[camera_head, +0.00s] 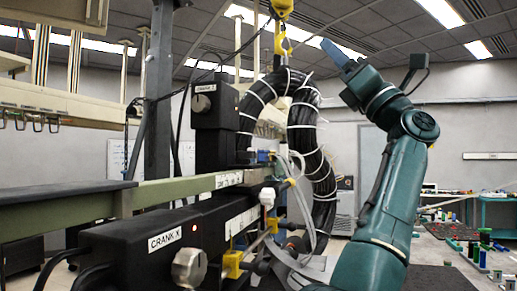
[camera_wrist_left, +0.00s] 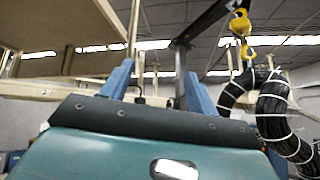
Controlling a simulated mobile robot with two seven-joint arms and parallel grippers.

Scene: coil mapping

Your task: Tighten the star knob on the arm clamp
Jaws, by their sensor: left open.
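My left gripper (camera_head: 334,50) is raised high at the upper right of the head view, on a teal arm that rises from the bottom. It is to the right of the black coil and well above the crank boxes. In the left wrist view its two blue fingers (camera_wrist_left: 158,72) stand apart with nothing between them. I cannot clearly make out the star knob or the arm clamp; small yellow brackets (camera_head: 232,265) and dark fittings crowd the lower middle, partly hidden by cables and my arm. My right gripper is not in view.
A thick black coil bundle (camera_head: 305,128) with white ties hangs from a yellow hook (camera_head: 282,42). Black boxes labelled CRANK X (camera_head: 140,255) and CRANK Z (camera_head: 215,115) carry round silver knobs. A green rail (camera_head: 70,212) crosses at the left. Spools (camera_head: 483,257) lie far right.

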